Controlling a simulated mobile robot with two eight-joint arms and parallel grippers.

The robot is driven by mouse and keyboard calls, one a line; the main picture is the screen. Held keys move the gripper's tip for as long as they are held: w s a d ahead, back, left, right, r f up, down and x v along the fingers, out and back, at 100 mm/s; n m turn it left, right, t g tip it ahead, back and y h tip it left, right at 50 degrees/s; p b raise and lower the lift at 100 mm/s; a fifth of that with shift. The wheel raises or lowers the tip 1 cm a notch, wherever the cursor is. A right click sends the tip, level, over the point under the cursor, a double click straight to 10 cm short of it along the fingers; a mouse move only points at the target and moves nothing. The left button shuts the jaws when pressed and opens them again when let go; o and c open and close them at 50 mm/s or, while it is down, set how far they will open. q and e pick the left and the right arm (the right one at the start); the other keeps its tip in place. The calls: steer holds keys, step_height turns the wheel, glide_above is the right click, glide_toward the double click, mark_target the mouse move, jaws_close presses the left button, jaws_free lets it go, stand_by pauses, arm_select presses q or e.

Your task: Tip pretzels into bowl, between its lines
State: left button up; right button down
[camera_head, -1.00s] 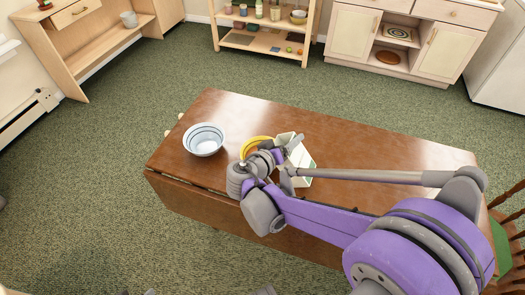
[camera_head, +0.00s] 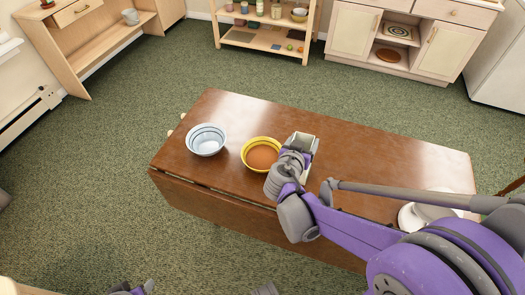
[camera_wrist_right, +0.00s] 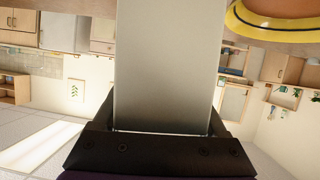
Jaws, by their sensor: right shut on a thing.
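My right gripper (camera_head: 292,162) is shut on a pale box (camera_head: 305,143), which stands close to the right side of the yellow bowl. The box's open top shows in the head view, but its contents cannot be made out. In the right wrist view its plain grey-white face (camera_wrist_right: 170,65) fills the space between the fingers. The yellow bowl (camera_head: 248,161) has an orange-brown inside; its rim also shows at the wrist view's top right (camera_wrist_right: 245,18).
The brown wooden table (camera_head: 370,150) is bare behind and right of the box. A white round object (camera_head: 415,216) at its right is partly hidden by my right arm. Shelves (camera_head: 262,38) and cabinets stand far off across the green carpet.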

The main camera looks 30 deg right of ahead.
steer(key=s+a, duration=0.2)
steer(key=s, duration=0.1)
steer(key=shift+a+f+m, duration=0.1)
steer(key=shift+a+m, duration=0.2)
steer(key=shift+p, duration=0.35)
step_height(320, 180, up, 5)
steer(key=p, duration=0.4)
